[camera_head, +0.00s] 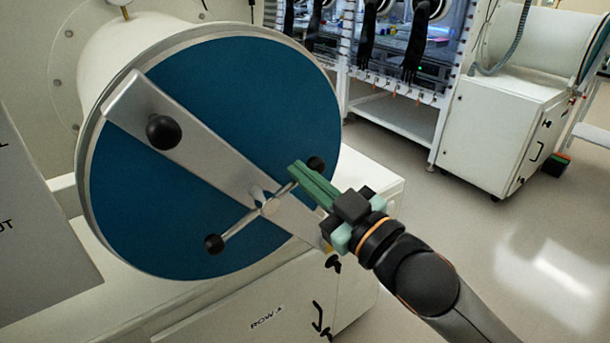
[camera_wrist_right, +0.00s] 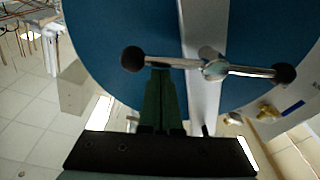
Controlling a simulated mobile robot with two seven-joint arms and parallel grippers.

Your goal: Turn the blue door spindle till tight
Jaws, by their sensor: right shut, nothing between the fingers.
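The round blue door (camera_head: 235,110) closes the end of a white cylinder in the head view, with a grey metal bar (camera_head: 195,140) slanting across it. The spindle (camera_head: 265,205) sits on the bar, a chrome cross handle with a black ball at each end. In the right wrist view the spindle hub (camera_wrist_right: 214,69) is right of centre and its handle lies nearly level. My right gripper (camera_head: 296,172) has green fingers, shut and empty. In the right wrist view the fingertips (camera_wrist_right: 160,74) are close beside the handle near its left ball (camera_wrist_right: 133,59); contact is unclear. My left gripper is not in view.
A larger black knob (camera_head: 163,132) stands out from the bar's upper end. A white cabinet (camera_head: 350,240) is below the door. Another white cabinet (camera_head: 500,125) and gloveboxes with black gloves (camera_head: 415,45) stand behind. The floor at right (camera_head: 540,240) is clear.

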